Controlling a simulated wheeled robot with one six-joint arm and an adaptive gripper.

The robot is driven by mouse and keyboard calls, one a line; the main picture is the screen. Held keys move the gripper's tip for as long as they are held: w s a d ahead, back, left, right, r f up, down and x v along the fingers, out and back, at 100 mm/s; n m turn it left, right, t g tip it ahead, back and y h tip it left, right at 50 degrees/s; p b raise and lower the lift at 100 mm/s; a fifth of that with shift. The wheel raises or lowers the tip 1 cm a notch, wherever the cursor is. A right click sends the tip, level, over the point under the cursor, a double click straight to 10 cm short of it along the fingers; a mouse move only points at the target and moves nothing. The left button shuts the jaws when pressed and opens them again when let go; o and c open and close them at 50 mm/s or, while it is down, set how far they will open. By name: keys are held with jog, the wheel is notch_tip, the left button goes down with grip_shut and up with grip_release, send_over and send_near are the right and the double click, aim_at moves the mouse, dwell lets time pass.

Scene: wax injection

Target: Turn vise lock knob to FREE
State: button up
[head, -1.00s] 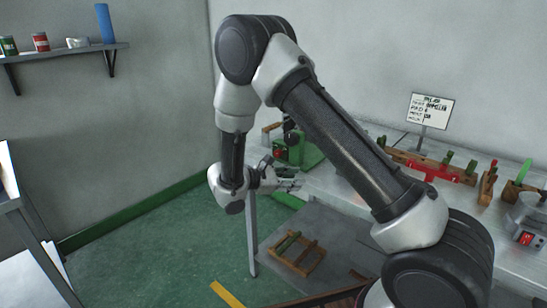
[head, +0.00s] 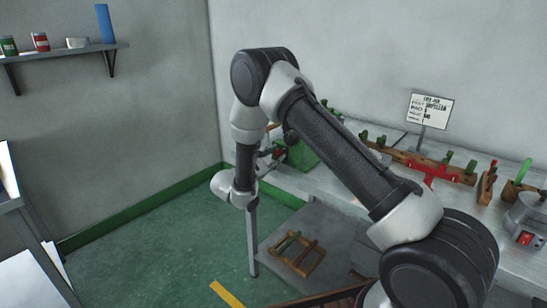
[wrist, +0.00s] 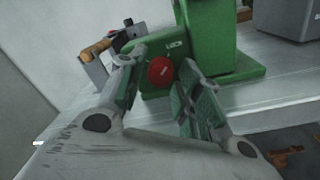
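The green vise (wrist: 212,40) stands on the bench, and it also shows partly behind my arm in the head view (head: 303,153). The round red lock knob (wrist: 160,70) sits on the vise's front face. White lettering above it seems to read LOCK, but it is small and blurred. My gripper (wrist: 158,72) is open in the wrist view, with one finger on each side of the knob. A narrow gap seems to show between knob and fingers. I cannot tell how deep the fingertips reach.
A bench (head: 285,183) runs along the wall. A wooden rack with red and green tools (head: 425,166) and a sign (head: 430,110) stand farther right. A wooden-handled item (wrist: 97,50) is left of the vise. A grey box (wrist: 287,18) stands behind right.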

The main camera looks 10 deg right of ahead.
grip_shut()
